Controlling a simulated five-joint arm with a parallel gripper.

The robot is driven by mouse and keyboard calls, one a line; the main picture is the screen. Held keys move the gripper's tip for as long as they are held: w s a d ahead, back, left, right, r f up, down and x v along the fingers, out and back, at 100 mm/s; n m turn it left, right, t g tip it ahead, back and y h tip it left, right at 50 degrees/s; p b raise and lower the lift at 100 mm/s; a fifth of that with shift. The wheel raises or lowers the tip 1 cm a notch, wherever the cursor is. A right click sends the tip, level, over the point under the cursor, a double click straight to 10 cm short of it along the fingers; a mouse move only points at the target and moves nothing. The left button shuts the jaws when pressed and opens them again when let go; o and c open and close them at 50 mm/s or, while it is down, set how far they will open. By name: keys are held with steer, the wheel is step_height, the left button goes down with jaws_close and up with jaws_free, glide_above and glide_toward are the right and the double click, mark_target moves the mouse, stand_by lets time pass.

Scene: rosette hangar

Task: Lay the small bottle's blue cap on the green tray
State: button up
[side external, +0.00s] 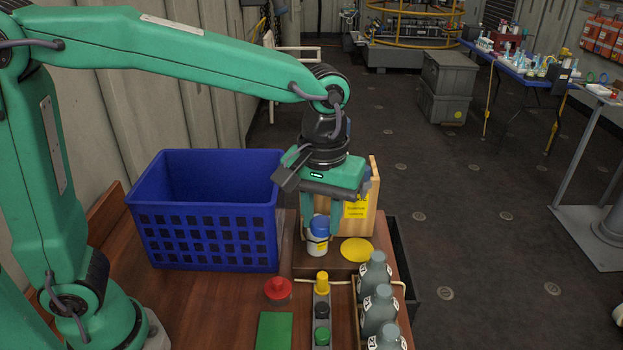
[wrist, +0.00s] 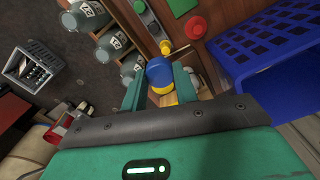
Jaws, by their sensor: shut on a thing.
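The small white bottle (side external: 317,245) stands upright on the wooden bench, with its blue cap (side external: 319,225) on top. My gripper (side external: 321,229) points down over it, one finger on each side of the cap, and is shut on the cap. In the wrist view the blue cap (wrist: 158,74) sits between the fingertips (wrist: 159,80); most of the bottle is hidden there. The green tray (side external: 274,331) lies flat at the front of the bench, bare where it shows. Its edge also shows at the top of the wrist view (wrist: 182,5).
A narrow rack (side external: 322,312) with yellow, black and green knobs stands between the tray and several grey bottles (side external: 378,312). A red knobbed piece (side external: 278,290) lies behind the tray. A blue crate (side external: 208,228) stands at left, a yellow disc (side external: 357,250) beside the bottle.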

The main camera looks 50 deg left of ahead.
steer(key=s+d+f, duration=0.1)
steer(key=s+f, duration=0.4)
steer(key=s, duration=0.4)
steer(key=s+d+f, duration=0.1)
steer(key=s+f, duration=0.5)
steer(key=s, duration=0.4)
steer(key=shift+s+d, duration=0.2)
steer(key=shift+d, duration=0.1)
glide_above(274, 331)
step_height(274, 331, down, 7)
steer(key=shift+w+r, duration=0.1)
steer(key=shift+f, duration=2.05)
steer(key=shift+f, duration=0.15)
